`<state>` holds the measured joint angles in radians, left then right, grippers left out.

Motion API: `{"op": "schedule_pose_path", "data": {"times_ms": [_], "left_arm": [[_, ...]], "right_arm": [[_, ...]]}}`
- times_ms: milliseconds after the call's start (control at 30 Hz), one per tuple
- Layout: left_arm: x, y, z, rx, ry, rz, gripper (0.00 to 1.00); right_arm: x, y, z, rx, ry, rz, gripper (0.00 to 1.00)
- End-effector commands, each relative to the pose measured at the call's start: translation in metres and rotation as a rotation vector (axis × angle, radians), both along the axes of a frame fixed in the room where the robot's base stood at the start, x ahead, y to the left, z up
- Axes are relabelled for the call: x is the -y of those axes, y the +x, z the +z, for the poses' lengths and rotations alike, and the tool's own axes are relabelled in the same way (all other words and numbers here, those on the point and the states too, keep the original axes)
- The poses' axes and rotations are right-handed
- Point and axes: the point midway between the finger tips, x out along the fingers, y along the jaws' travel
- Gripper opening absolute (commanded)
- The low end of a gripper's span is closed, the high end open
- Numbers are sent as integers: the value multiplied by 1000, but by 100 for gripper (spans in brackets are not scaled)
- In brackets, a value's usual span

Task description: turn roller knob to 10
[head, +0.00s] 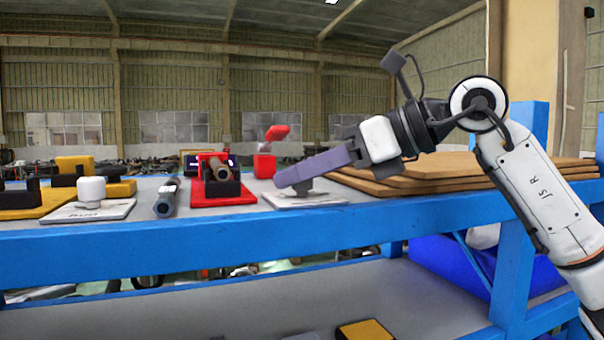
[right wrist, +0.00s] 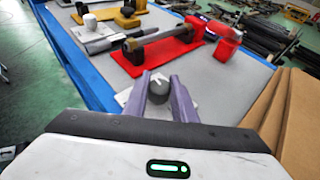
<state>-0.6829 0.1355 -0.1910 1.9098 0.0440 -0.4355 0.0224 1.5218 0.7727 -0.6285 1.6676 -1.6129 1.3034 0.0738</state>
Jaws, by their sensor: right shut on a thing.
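A dark grey knob (right wrist: 157,85) with a white mark on top stands on a white plate (head: 318,201) near the right end of the row on the bench. My right gripper (head: 287,181) reaches down to it from the right, its purple fingers on either side of the knob and shut on it. In the right wrist view the fingers flank the knob. The numbers on the plate are too small or hidden to read. A second, white knob (head: 91,190) stands on another pale plate (head: 113,209) at the left. My left gripper is not in view.
A red holder (head: 225,199) with a dark bar and a red block with a lever (head: 265,166) stand left of the gripper. A dark tube (head: 166,198) and yellow-and-black blocks (head: 60,199) lie farther left. Brown boards (head: 460,172) are stacked at the right. The blue bench edge (head: 200,243) runs in front.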

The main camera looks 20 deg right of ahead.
Motion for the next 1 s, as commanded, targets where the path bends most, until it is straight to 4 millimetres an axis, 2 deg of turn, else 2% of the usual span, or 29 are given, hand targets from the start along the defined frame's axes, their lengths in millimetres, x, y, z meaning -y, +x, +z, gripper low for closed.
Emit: {"op": "schedule_pose_path", "data": {"times_ms": [267,1000], "left_arm": [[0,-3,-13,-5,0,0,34],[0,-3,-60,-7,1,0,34]], "right_arm": [[0,-1,-1,8,-3,-144,2],[-2,-1,-1,6,0,-836,2]]}}
